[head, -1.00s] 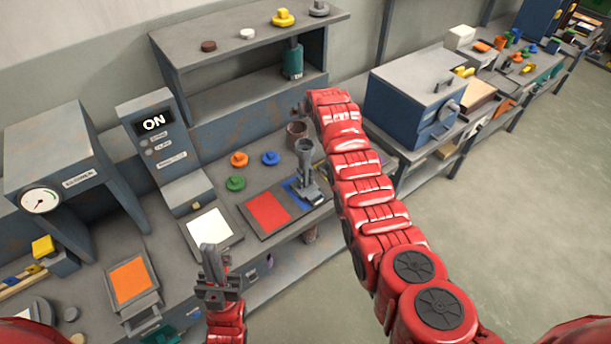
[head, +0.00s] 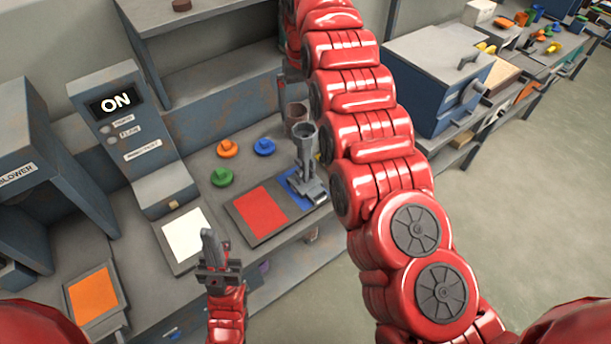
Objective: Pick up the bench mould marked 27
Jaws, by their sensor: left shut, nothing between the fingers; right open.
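No number 27 is legible on anything in the head view, so I cannot tell which thing is the marked mould. A grey funnel-topped piece (head: 305,147) stands upright on the blue pad at the bench's right part. A brown cup (head: 296,116) stands just behind it. My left gripper (head: 209,246) is shut and empty, above the bench's front by the white pad (head: 188,239). My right gripper (head: 283,88) is open, mostly hidden by my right arm, close behind the brown cup.
Green (head: 222,177), orange (head: 227,148) and blue (head: 264,146) knobbed pieces sit on the bench. A red pad (head: 258,212) lies in front. The control box (head: 128,125) reads ON. A shelf (head: 215,60) rises behind; a blue-grey oven (head: 435,80) stands right.

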